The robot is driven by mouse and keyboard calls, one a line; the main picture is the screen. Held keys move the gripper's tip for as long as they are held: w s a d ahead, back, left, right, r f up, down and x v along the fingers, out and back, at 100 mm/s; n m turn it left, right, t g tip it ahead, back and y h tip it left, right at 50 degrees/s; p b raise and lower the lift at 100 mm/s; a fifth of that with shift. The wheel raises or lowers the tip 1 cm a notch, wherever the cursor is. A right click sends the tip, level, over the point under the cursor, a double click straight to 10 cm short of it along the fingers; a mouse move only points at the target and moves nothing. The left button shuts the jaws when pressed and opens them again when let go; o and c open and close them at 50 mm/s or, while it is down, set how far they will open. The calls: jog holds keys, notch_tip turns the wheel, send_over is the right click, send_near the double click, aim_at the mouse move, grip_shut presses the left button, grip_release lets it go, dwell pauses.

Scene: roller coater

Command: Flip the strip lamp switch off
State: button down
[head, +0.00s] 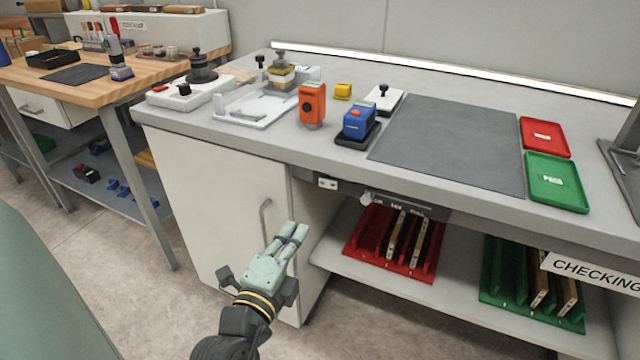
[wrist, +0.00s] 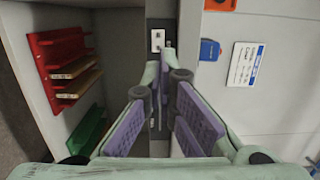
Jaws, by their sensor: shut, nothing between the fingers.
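The strip lamp (head: 450,71) is a long white bar along the back of the bench, and it looks bright. A small white plate (head: 328,183), which looks like a switch, sits on the bench's front edge above the cabinet's right side. A white plate with dark marks also shows in the wrist view (wrist: 157,40), just beyond my fingertips. Which way its switch is set is too small to tell. My gripper (head: 298,230) is shut and empty in front of the cabinet, below the plate and apart from it. Its fingers come together in the wrist view (wrist: 167,56).
A dark panel with a pale lever (head: 367,197) is right of the plate, under the bench edge. A cabinet handle (head: 265,220) is close to my gripper. Red (head: 350,245) and green (head: 490,295) racks stand on the lower shelf. Orange (head: 312,103) and blue (head: 357,122) devices stand on the bench.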

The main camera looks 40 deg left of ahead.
dwell(0.3)
jog(key=p, duration=0.3)
send_near(321, 180)
jog(key=x, duration=0.5)
jog(key=shift+w+d, duration=0.1)
jog(key=shift+w, duration=0.15)
jog(key=shift+w+a+f+p, duration=0.1)
jog(key=shift+w+a+p, duration=0.1)
jog(key=shift+w, duration=0.15)
jog(key=shift+w+a+f+p, duration=0.1)
jog(key=shift+w+p, duration=0.1)
jog(key=shift+w, duration=0.2)
jog(key=b, duration=0.4)
jog(key=shift+w+a+f, duration=0.25)
jog(key=shift+w+f, duration=0.05)
jog(key=shift+f, duration=0.05)
jog(key=b, duration=0.2)
jog(key=m+h+b, duration=0.1)
jog(key=b, duration=0.1)
jog(key=shift+w+a+r+t+h, duration=0.1)
jog(key=shift+a+r+t+h, duration=0.1)
jog(key=shift+t+h, duration=0.15)
jog(key=shift+r+b, duration=0.25)
jog(key=shift+b, duration=0.4)
jog(key=shift+r, duration=0.15)
jog(key=shift+w, duration=0.1)
